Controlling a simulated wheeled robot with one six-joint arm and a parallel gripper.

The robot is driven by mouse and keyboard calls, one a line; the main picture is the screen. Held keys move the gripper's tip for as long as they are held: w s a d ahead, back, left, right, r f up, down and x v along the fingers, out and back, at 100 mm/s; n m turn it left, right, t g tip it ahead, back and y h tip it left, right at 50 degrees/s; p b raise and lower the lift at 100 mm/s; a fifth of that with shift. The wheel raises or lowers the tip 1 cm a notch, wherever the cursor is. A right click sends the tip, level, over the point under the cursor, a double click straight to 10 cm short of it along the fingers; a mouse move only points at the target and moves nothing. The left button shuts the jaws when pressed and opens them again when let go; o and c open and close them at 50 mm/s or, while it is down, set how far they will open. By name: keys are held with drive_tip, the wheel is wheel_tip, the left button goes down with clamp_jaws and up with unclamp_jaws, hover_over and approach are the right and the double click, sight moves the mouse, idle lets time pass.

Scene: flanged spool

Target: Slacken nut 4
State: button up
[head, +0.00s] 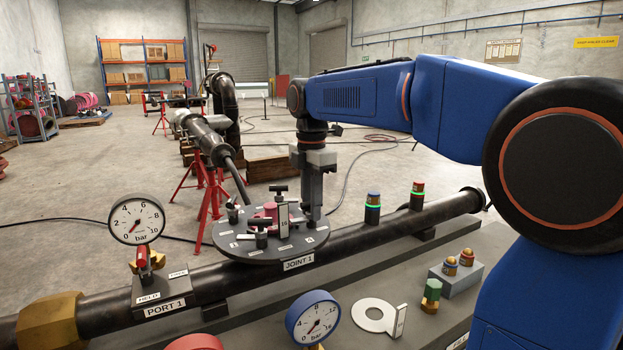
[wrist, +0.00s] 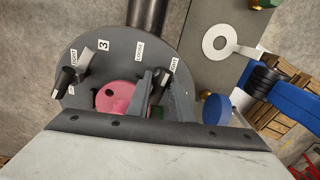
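The round grey flange (head: 270,250) labelled JOINT 1 sits on the dark pipe and carries several black T-handled nuts around a pink centre piece (head: 265,217). My gripper (head: 313,215) points straight down over the flange's right edge and hides what is under it in the head view. In the wrist view its two grey fingers (wrist: 163,95) stand either side of a black nut handle (wrist: 160,84). LOOSE and TIGHT labels lie by this handle, its pale end toward TIGHT; its number is not visible. Contact cannot be told. Another nut (wrist: 66,78) is near label 3.
A gauge (head: 137,219) stands at PORT 1 on the left, and a blue gauge (head: 313,317) is in front. Two green-ringed posts (head: 373,208) stand right of the flange.

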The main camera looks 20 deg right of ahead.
drive_tip(key=n, duration=1)
drive_tip(key=shift+n, duration=2.3)
drive_tip(key=shift+m, duration=1.5)
wheel_tip(320, 180, up, 7)
